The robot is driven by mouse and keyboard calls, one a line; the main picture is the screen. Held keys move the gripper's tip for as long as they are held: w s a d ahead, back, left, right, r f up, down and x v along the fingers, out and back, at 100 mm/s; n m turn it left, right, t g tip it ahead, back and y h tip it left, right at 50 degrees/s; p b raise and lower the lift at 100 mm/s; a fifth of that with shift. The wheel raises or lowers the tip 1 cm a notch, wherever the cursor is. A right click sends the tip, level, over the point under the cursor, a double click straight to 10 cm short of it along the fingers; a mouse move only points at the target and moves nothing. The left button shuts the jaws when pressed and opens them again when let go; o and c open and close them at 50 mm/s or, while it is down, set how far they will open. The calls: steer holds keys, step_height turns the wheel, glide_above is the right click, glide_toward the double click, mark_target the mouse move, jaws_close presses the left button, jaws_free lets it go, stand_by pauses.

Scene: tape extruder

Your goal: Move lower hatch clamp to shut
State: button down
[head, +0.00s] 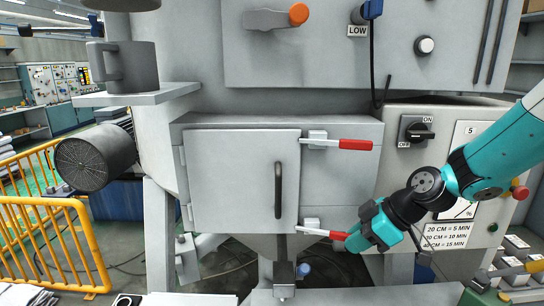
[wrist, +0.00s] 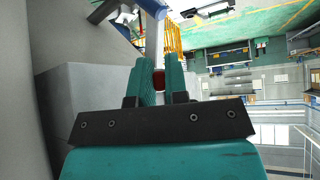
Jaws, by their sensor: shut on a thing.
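The lower hatch clamp (head: 312,230) is at the bottom right corner of the grey hatch door (head: 238,180). Its lever points right and slightly down, with a red handle (head: 338,235) at the end. My teal gripper (head: 352,240) comes in from the right and is shut on the red handle. In the wrist view, a dark red piece of the handle (wrist: 158,80) shows between the two teal fingers; the rest of the clamp is hard to make out there. The hatch door looks closed against its frame.
The upper hatch clamp (head: 318,141), with a red handle (head: 355,144) pointing right, sits above. A vertical door handle (head: 278,190) stands out from the door. A control box with a rotary switch (head: 418,132) is to the right. Yellow railings (head: 45,235) stand at the left.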

steer(key=shift+w, duration=0.1)
stand_by(0.3)
steer(key=shift+w+d, duration=0.1)
steer(key=shift+w, duration=0.15)
steer(key=c, duration=1.1)
jaws_free()
steer(key=shift+s, duration=0.1)
steer(key=p+v, duration=0.3)
steer(key=v, duration=0.5)
steer(key=o, duration=0.6)
